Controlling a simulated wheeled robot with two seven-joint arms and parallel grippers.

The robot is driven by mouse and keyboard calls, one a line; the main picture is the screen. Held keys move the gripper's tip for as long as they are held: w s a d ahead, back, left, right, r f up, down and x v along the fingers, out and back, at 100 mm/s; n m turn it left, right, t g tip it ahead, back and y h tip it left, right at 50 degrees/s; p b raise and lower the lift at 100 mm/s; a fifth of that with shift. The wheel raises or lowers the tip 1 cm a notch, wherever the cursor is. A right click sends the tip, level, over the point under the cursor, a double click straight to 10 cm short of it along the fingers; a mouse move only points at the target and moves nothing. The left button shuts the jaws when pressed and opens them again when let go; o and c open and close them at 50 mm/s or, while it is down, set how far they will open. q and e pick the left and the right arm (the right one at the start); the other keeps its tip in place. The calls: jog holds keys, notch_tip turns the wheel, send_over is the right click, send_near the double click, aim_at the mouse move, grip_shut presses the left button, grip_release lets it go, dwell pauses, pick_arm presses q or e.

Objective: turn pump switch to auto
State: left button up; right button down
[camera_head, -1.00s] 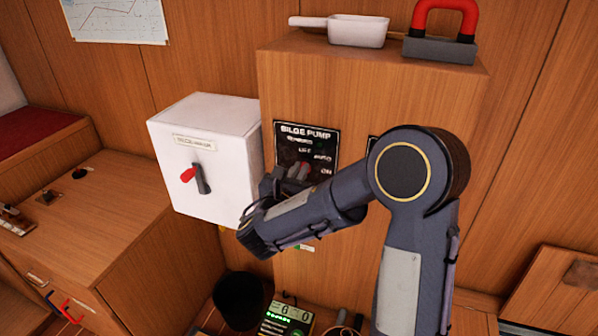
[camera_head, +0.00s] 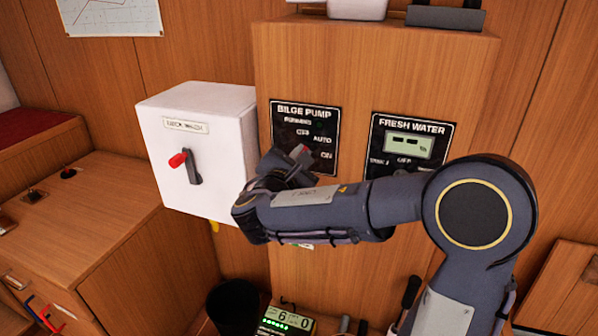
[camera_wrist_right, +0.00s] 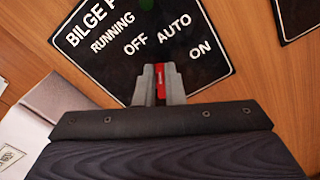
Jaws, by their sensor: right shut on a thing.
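The black BILGE PUMP panel (camera_head: 283,126) is on the front of the wooden cabinet, with OFF, AUTO and ON labels. My right gripper (camera_head: 298,162) is in front of its lower part. In the right wrist view, the gripper (camera_wrist_right: 159,88) is shut on the red switch knob (camera_wrist_right: 161,80), gripped between its two fingers below the AUTO label on the panel (camera_wrist_right: 212,72). The fingers hide most of the switch, so its exact pointing is hard to read. My left gripper is not in view.
A white box (camera_head: 225,150) with a red-tipped lever (camera_head: 190,167) hangs close at the left. The FRESH WATER panel (camera_head: 440,126) is to the right, partly behind my right arm. A dark bin (camera_head: 233,305) and a green-lit device (camera_head: 285,322) stand below.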

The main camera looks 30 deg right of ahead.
jog(key=shift+s+d+f+m+b, duration=0.1)
jog(key=shift+f+m+b, duration=0.1)
jog(key=shift+m+b, duration=1.3)
jog(key=c, duration=1.5)
grip_release()
jog(key=shift+r, duration=0.1)
jog(key=v, duration=0.8)
jog(key=shift+d, duration=0.1)
